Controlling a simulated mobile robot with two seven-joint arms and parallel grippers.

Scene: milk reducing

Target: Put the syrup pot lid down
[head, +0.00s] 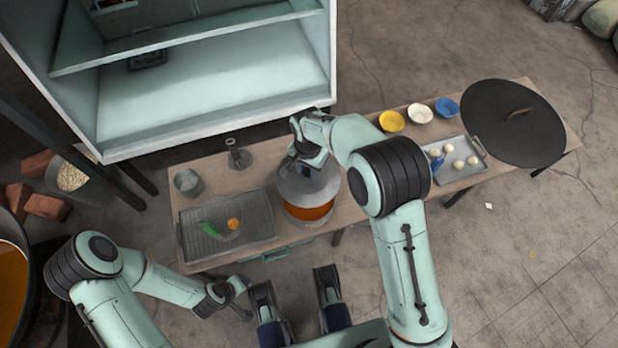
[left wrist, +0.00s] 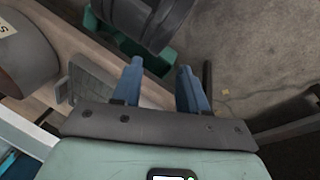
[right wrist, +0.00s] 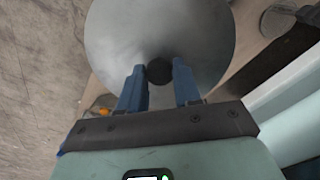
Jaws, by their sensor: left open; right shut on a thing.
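The syrup pot (head: 308,213) stands on the table, with orange-brown showing at its front below the lid. The round grey syrup pot lid (head: 318,187) is over it and hides much of it. I cannot tell if lid and pot touch. My right gripper (head: 298,160) is shut on the lid's dark knob; the right wrist view shows the lid (right wrist: 158,30) beyond the fingers (right wrist: 160,88), with the knob (right wrist: 159,70) between them. My left gripper (head: 232,298) is open and empty, low in front of the table; its fingers (left wrist: 158,90) also show in the left wrist view.
A rack tray (head: 188,240) with green and orange items lies left of the pot. A metal cup (head: 188,182) and a dark stand (head: 237,155) are behind it. To the right are a dough tray (head: 478,172), several bowls (head: 420,113) and a large dark lid (head: 490,120). A cabinet (head: 220,80) stands behind.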

